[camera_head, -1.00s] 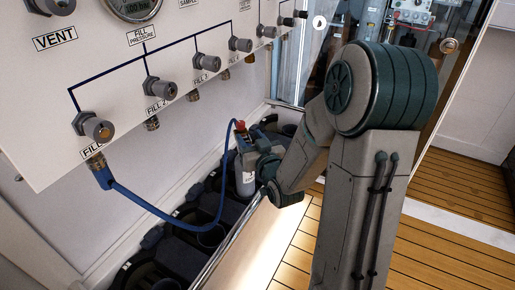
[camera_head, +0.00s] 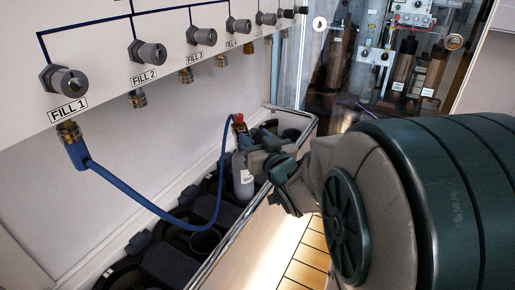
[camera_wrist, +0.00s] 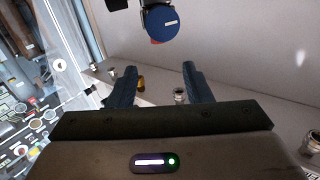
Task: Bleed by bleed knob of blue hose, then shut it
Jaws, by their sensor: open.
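The blue hose (camera_head: 140,200) hangs from the fitting under FILL 1 (camera_head: 68,130) and loops up to the top of a grey cylinder (camera_head: 243,180). A small red part (camera_head: 239,119) shows at that cylinder's top. My gripper (camera_head: 250,148) is close beside the cylinder top; whether it touches cannot be told. In the wrist view my gripper (camera_wrist: 158,75) is open, with nothing held between its fingers. A round blue knob-like part (camera_wrist: 163,26) with a white label and a red edge is beyond the fingers, at the top. Which part is the bleed knob is not clear.
The white fill panel (camera_head: 100,65) carries a row of grey knobs with brass fittings below. Dark cylinder wells (camera_head: 170,265) lie under it behind a metal rail (camera_head: 240,225). A glass cabinet with bottles (camera_head: 402,70) stands at the back right.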

